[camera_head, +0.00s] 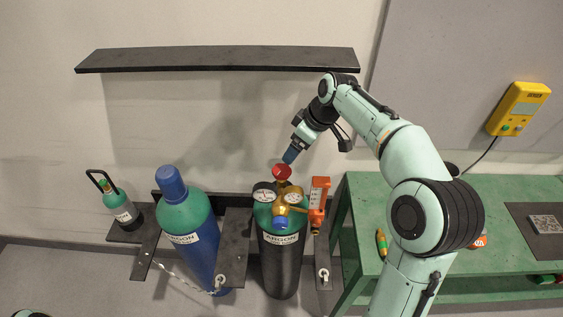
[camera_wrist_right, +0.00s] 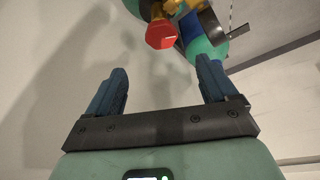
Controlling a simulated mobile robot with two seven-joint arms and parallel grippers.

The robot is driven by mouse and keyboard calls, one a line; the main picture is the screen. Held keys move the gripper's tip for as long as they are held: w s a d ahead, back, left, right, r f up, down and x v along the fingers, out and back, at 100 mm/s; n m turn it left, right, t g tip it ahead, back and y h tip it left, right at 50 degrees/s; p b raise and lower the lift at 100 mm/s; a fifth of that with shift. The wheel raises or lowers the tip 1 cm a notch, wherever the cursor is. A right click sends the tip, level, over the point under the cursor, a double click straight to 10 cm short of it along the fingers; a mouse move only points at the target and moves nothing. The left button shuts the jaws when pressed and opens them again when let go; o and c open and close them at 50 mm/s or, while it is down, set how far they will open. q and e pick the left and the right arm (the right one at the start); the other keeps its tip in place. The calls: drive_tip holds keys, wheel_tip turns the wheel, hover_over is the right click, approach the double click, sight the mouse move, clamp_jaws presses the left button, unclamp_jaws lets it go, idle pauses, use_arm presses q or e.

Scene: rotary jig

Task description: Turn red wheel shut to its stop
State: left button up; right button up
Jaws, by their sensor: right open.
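The red wheel (camera_head: 283,171) sits on top of the brass valve and regulator (camera_head: 288,200) of the black argon cylinder (camera_head: 281,262) with a green top. My right gripper (camera_head: 289,157) is just above the wheel in the head view, apart from it as far as I can tell. In the right wrist view the red wheel (camera_wrist_right: 160,35) lies beyond the open fingertips (camera_wrist_right: 160,75), between them in the picture. Nothing is between the fingers. My left gripper is not in view.
A blue cylinder (camera_head: 190,235) stands to the left, with a small green cylinder (camera_head: 120,203) beyond it. An orange flowmeter (camera_head: 318,195) stands close right of the wheel. A dark shelf (camera_head: 215,59) is on the wall above. A green table (camera_head: 365,200) is at right.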

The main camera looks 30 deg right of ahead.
sight(283, 170)
drive_tip(key=x, duration=1.1)
drive_tip(key=shift+a+f, duration=0.15)
drive_tip(key=shift+f, duration=0.2)
drive_tip(key=c, duration=1.1)
drive_tip(key=shift+o, duration=0.2)
drive_tip(key=shift+s, duration=0.1)
